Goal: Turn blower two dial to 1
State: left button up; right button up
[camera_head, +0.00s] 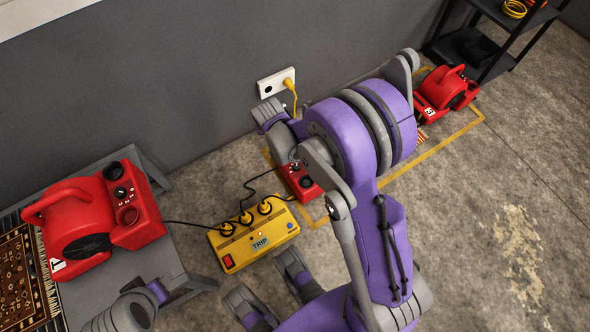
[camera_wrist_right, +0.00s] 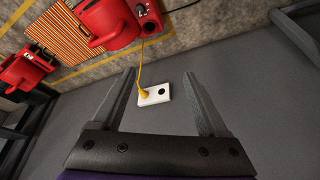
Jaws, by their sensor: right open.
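Part of a red blower (camera_head: 299,182) with dark round knobs shows on the floor beside my purple right arm; the arm hides the rest. A red blower (camera_wrist_right: 105,22) with a dark dial also shows at the top of the right wrist view. Its number is not visible, and I cannot read the dial's setting. My right gripper (camera_wrist_right: 160,74) is open and empty, fingers spread before the grey wall, apart from the blower.
A red blower (camera_head: 130,205) marked 1 sits on a grey table at left. A blower marked 3 (camera_head: 446,90) stands by a black shelf (camera_head: 470,50). A yellow TRIP box (camera_head: 240,240) with plugged cords lies on the floor. A white wall outlet (camera_wrist_right: 155,94) holds a yellow plug.

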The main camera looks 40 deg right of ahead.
jog(key=w+d+f+m+b, duration=0.1)
jog(key=d+f+b, duration=0.1)
jog(key=f, duration=0.6)
jog(key=w+d+f+m+b, duration=0.1)
jog(key=w+d+f+b, duration=0.15)
jog(key=f, duration=0.65)
jog(key=m+g+h+b, duration=0.1)
jog(key=m+b, duration=0.2)
jog(key=b, duration=0.1)
send_near(297, 166)
pick_arm(q)
notch_tip(297, 166, down, 13)
jog(key=w+b, duration=0.1)
jog(key=b, duration=0.1)
jog(key=shift+w+b, duration=0.25)
jog(key=shift+b, duration=0.05)
pick_arm(e)
jog(key=x, duration=0.8)
jog(key=shift+f, duration=0.4)
jog(key=shift+h, duration=0.3)
grip_shut()
